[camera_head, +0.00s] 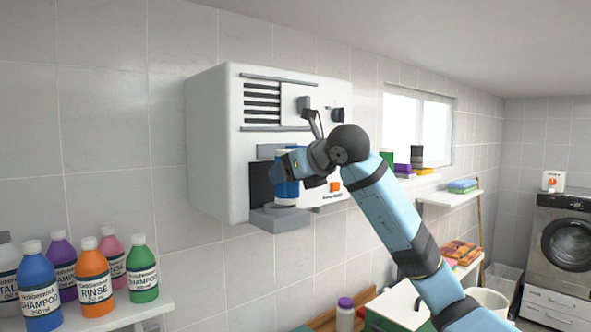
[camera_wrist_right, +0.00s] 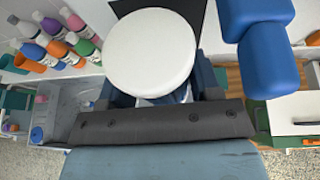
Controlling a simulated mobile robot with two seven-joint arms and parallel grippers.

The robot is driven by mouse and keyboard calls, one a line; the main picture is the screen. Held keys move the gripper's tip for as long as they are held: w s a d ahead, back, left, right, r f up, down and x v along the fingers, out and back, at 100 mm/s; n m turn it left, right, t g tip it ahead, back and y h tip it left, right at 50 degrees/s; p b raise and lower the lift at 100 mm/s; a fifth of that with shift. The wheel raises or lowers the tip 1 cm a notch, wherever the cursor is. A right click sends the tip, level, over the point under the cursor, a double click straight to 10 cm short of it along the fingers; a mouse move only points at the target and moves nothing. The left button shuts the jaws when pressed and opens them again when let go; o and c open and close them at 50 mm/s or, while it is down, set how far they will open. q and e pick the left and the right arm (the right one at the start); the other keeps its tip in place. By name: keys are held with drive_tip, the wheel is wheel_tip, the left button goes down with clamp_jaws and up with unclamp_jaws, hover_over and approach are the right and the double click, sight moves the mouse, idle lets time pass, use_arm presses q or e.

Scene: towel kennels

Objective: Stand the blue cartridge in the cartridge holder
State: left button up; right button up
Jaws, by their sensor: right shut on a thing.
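The blue cartridge (camera_head: 288,191) with a white top is upright at the front of the white wall unit. Its round white top (camera_wrist_right: 150,52) fills the upper middle of the right wrist view. My right gripper (camera_head: 296,166) is shut on the cartridge from the right side and covers part of it. The cartridge holder (camera_head: 279,218) looks to be the grey ledge with a dark back panel under the unit's front. The cartridge is in front of the panel and just above or on the ledge; I cannot tell if it touches. My left gripper is out of view.
The white wall unit (camera_head: 213,150) has vents, a knob and an orange button close to my right wrist. Several shampoo bottles (camera_head: 94,272) stand on a shelf at the lower left. A wall shelf (camera_head: 450,196) and a washing machine (camera_head: 562,245) are at the right.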

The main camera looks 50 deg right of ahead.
drive_tip(key=shift+w+d+f+p, duration=0.1)
drive_tip(key=shift+w+p, duration=0.25)
drive_tip(key=shift+w, duration=0.6)
drive_tip(key=shift+w+f, duration=0.1)
drive_tip(key=shift+w, duration=0.4)
drive_tip(key=shift+f+b, duration=0.35)
drive_tip(key=shift+f, duration=0.2)
drive_tip(key=shift+d+f+b, duration=0.1)
drive_tip(key=shift+f+b, duration=0.2)
drive_tip(key=shift+f, duration=0.15)
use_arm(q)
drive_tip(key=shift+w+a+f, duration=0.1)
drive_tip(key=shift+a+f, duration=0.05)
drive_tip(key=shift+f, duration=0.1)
use_arm(e)
drive_tip(key=o, duration=0.9)
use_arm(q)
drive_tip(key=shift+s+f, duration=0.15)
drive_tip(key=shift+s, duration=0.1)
use_arm(e)
drive_tip(key=shift+o, duration=0.8)
